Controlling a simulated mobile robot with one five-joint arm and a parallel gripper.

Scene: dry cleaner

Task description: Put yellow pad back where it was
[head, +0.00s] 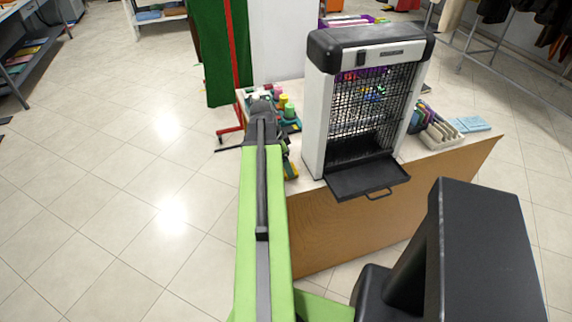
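My green arm reaches forward to the left end of a table. My gripper (262,108) is at its far end, dark and seen from behind, over the table's left edge. My own arm hides the fingertips, so I cannot see whether they are open or hold anything. A small yellow patch (291,169) shows on the table just right of the arm, mostly hidden; I cannot tell whether it is the yellow pad. No other yellow pad is clearly visible.
The table (440,162) holds a large white and black caged appliance (362,105) with its tray pulled out, small coloured spools (287,108), a divided holder (438,132) and light-blue pads (470,124). A green curtain (215,50) hangs behind. The left floor is clear.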

